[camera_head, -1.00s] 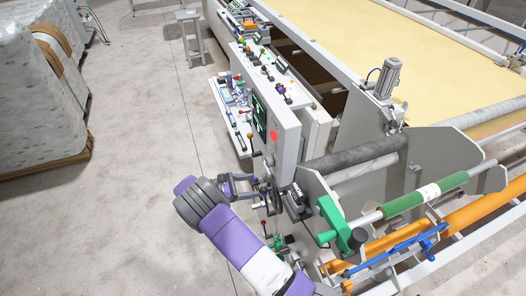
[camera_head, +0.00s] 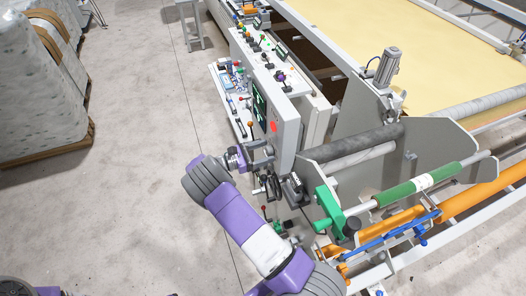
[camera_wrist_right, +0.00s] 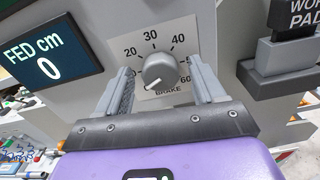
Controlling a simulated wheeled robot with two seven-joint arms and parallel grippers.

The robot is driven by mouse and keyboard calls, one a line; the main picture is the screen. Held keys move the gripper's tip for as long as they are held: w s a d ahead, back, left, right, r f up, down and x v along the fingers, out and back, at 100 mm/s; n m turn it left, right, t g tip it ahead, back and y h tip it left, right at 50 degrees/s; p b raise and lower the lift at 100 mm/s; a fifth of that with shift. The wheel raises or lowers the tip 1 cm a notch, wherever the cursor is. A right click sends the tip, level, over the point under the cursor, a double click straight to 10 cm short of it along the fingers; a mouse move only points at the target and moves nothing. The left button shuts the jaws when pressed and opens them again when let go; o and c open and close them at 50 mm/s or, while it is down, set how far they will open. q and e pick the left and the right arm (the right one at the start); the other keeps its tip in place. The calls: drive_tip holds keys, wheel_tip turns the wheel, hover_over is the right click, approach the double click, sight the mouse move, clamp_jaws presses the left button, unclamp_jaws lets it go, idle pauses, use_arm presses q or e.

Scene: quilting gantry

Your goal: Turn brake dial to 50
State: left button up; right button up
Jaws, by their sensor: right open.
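The brake dial (camera_wrist_right: 158,70) is a round grey knob on a light scale plate (camera_wrist_right: 128,45) with printed numbers, 20 to 60 legible, and the word BRAKE below. Its white mark points to the lower left, away from the 50 at the right. My right gripper (camera_wrist_right: 160,73) is open, with one finger on each side of the dial; I cannot tell whether either finger touches it. In the head view my right gripper (camera_head: 262,154) is at the side of the control cabinet (camera_head: 287,130), and the dial cannot be made out there. My left gripper is not in view.
A display reading FED cm 0 (camera_wrist_right: 47,60) is left of the dial. A dark block (camera_wrist_right: 283,57) juts out at the right, under a WORK PAD label. In the head view, a green clamp (camera_head: 332,210) and rollers stand right of my arm. Open floor (camera_head: 140,150) lies left.

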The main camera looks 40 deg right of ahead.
drive_tip(key=c, duration=1.1)
drive_tip(key=shift+o, duration=0.2)
